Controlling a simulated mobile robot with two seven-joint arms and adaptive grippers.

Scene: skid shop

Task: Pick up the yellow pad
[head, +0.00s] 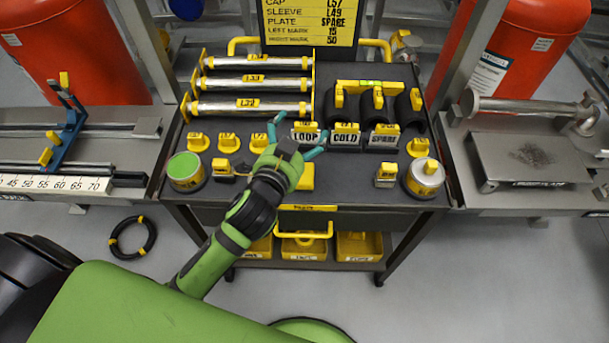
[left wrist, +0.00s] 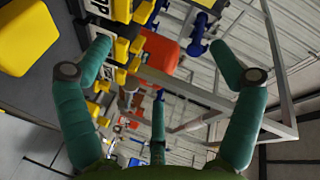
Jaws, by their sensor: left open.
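A yellow pad (head: 306,177) lies on the dark cart top (head: 345,190), near its front and middle. In the head view it shows just right of my left gripper's body, which may hide part of it. A large yellow block at the upper left of the left wrist view (left wrist: 25,42) looks like the same pad. My left gripper (head: 300,127) is above the cart with its teal fingers spread, pointing toward the back, near the LOOP block. The fingers are also spread in the left wrist view (left wrist: 162,45), with nothing between them. My right gripper is not in view.
Labelled blocks LOOP (head: 305,134), COLD (head: 345,135) and SPARE (head: 383,137) stand behind the pad. A green-topped can (head: 186,171) and a silver-topped can (head: 425,177) stand at the sides. Metal rollers (head: 250,107) lie at the back left. The cart top right of the pad is partly clear.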

